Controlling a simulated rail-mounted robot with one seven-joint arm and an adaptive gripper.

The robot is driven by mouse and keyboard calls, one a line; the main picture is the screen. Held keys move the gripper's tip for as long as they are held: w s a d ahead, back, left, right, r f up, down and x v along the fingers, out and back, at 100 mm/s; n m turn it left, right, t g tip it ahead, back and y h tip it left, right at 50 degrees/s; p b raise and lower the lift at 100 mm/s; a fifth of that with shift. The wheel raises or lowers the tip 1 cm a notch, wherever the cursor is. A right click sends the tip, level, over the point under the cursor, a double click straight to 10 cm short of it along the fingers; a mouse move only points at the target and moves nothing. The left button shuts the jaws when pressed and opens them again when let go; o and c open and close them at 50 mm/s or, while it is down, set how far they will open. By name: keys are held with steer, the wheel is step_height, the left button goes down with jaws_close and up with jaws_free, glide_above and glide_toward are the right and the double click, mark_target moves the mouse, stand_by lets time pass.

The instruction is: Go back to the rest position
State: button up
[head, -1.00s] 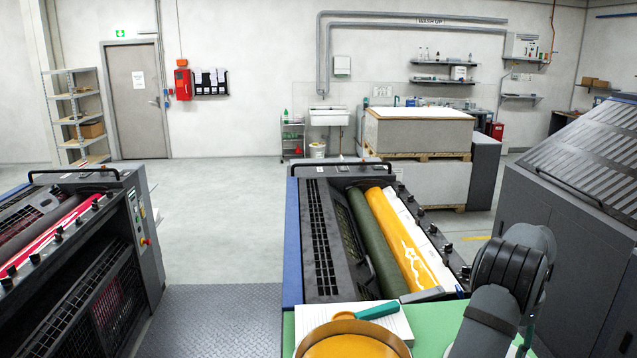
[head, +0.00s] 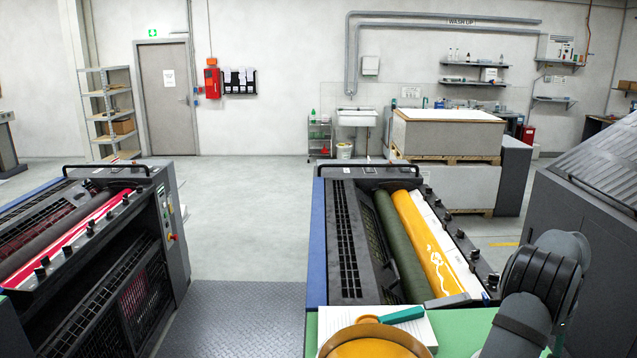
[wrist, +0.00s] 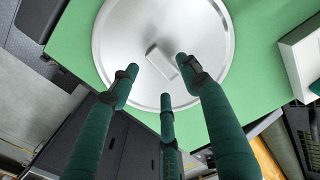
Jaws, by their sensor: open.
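My gripper (wrist: 158,77) shows in the wrist view with three green fingers spread apart and nothing between them. Past the fingertips lies a round silver lid (wrist: 120,35) with a small rectangular handle (wrist: 162,62), on a green top (wrist: 262,60). I see no contact between the fingers and the lid; the exact gap cannot be told. In the head view only my dark arm link shows at the lower right, and the gripper is out of frame.
On the green worktop (head: 465,330) stand an open tin of yellow ink (head: 375,343) and a teal-handled spatula (head: 400,315) over a white pad (head: 418,330). A press unit with a yellow roller (head: 425,240) is behind; another with a red roller (head: 80,232) is left. Floor between is clear.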

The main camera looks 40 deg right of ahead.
step_height(320, 180, up, 10)
steer(key=p, duration=0.2)
steer(key=f+b, duration=0.1)
steer(key=f, duration=0.5)
steer(key=f+b, duration=0.1)
steer(key=f, duration=0.5)
steer(key=shift+a+f, duration=0.2)
steer(key=shift+f, duration=0.05)
steer(key=shift+d, duration=0.1)
step_height(320, 180, up, 4)
steer(key=shift+d+f, duration=0.1)
steer(key=shift+f, duration=0.15)
steer(key=s+a+r+b, duration=0.1)
steer(key=s+a+r, duration=0.2)
steer(key=s+r, duration=0.6)
steer(key=s+a+f+m, duration=0.1)
steer(key=a+f+m, duration=0.2)
steer(key=a+m, duration=0.15)
steer(key=w+a+r+n+p, duration=0.75)
steer(key=w+a+r, duration=0.75)
steer(key=w+a, duration=0.3)
steer(key=shift+w+a+f+b, duration=0.2)
steer(key=shift+w+a+f, duration=0.5)
steer(key=shift+w+f, duration=0.2)
steer(key=shift+w+a+f+b, duration=0.2)
steer(key=shift+w+a+f, duration=0.45)
steer(key=shift+w+f, duration=0.15)
